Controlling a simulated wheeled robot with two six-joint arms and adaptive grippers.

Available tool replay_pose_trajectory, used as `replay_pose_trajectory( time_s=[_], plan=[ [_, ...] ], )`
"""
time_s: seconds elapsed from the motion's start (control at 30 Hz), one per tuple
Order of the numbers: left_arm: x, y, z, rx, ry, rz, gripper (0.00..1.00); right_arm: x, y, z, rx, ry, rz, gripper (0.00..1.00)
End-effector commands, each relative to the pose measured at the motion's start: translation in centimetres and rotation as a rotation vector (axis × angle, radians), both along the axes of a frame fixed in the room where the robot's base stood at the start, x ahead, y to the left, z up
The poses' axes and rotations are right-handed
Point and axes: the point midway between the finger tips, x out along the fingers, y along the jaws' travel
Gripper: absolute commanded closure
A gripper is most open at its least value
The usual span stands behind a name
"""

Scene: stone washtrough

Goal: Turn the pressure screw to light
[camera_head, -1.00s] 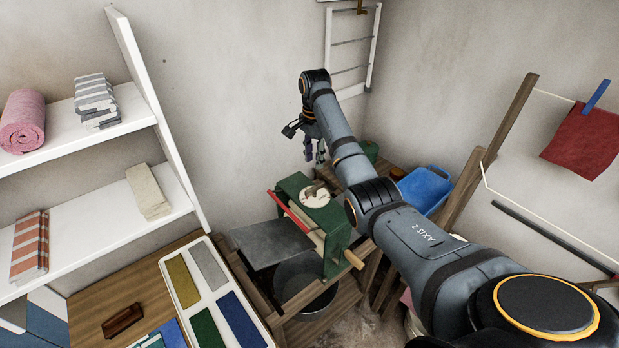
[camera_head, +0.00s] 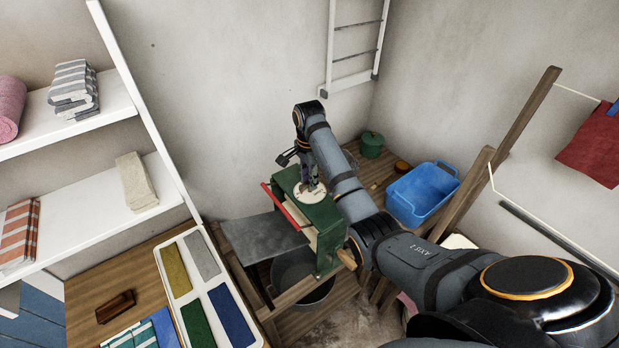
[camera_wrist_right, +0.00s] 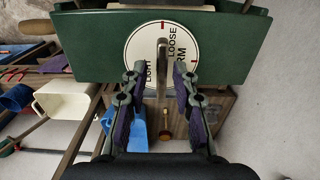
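The pressure screw's round white dial (camera_wrist_right: 146,48) sits on top of the green wringer (camera_wrist_right: 95,48), and it also shows in the head view (camera_head: 303,196). It carries the words LIGHT, LOOSE and FIRM, with red marks. A narrow grey handle (camera_wrist_right: 162,62) stands over the dial, lined up between LIGHT at left and LOOSE at right. My right gripper (camera_wrist_right: 157,82) is open, one finger on each side of the handle, with gaps on both sides. In the head view my right gripper (camera_head: 309,178) hangs just above the dial. My left gripper is not in view.
A red bar (camera_head: 281,205) and a wooden crank (camera_head: 346,259) are on the wringer. A grey board (camera_head: 258,237) and dark basin (camera_head: 306,282) are beside it. A blue tub (camera_head: 424,192) and green pot (camera_head: 371,146) stand behind at right. Shelves (camera_head: 120,212) are at left.

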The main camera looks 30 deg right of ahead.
Motion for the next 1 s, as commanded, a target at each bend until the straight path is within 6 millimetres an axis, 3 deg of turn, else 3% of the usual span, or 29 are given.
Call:
replay_pose_trajectory(
  time_s=[0.03, 0.17, 0.33, 0.67, 1.0],
  plan=[
    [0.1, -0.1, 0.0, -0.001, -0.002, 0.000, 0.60, 0.0, 0.0, 0.0, -0.001, 0.000, 0.000, 0.82],
    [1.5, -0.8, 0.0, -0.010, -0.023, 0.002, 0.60, 0.0, 0.0, 0.0, 0.000, 0.000, 0.000, 1.00],
    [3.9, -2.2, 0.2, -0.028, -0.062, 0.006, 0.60, 0.0, -0.1, 0.1, -0.001, -0.001, 0.000, 1.00],
    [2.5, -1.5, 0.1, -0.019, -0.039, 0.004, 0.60, 0.1, 0.0, 0.2, 0.000, -0.003, 0.064, 1.00],
    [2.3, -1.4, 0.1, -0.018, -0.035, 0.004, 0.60, 0.1, 0.1, 0.2, 0.000, -0.004, 0.327, 1.00]
  ],
)
